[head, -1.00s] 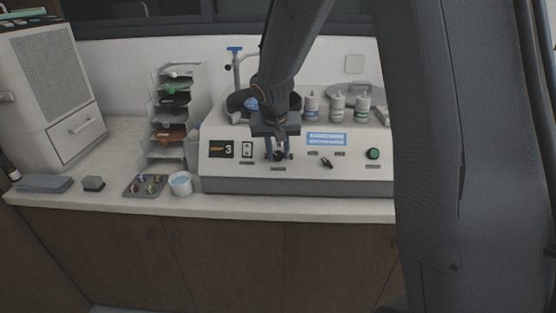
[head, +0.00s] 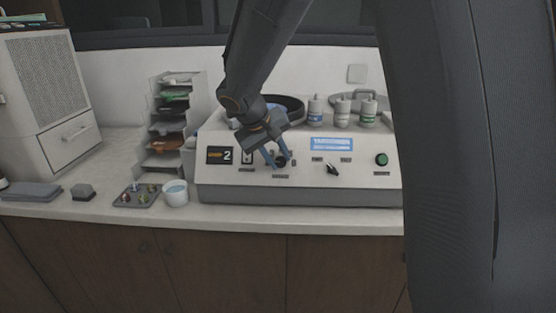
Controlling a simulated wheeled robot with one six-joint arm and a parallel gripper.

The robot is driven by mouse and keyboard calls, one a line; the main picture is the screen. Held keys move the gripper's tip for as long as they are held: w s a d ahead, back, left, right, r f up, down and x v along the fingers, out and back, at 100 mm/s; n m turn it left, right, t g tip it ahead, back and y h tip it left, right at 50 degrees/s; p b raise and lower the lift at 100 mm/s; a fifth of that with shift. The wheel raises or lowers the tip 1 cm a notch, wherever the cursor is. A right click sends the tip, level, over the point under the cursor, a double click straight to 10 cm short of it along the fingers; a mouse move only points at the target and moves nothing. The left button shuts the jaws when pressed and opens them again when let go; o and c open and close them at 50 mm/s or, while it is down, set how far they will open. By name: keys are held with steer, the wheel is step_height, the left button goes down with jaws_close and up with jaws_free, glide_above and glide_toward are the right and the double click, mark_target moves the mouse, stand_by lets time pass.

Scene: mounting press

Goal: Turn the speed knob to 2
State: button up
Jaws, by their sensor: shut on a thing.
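The speed knob (head: 282,161) is a small dark knob on the sloped front panel of the white machine (head: 352,177). My gripper (head: 276,158) is shut on the knob, with its two bluish fingers on either side and its body tilted to the upper left. The black display (head: 220,155) at the panel's left reads 2. The knob's pointer is too small and too covered by the fingers to read.
A rocker switch (head: 247,157) sits left of the knob. A second black knob (head: 333,169) and a green button (head: 381,159) are to the right. Several bottles (head: 342,113) stand on top. A white cup (head: 175,192) and a small tray (head: 137,197) stand left of the machine.

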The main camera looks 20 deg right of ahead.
stand_by(0.3)
steer(key=o, duration=1.1)
steer(key=shift+c, duration=0.2)
steer(key=b+v, duration=0.1)
steer(key=v, duration=0.7)
steer(key=shift+d+f, duration=0.1)
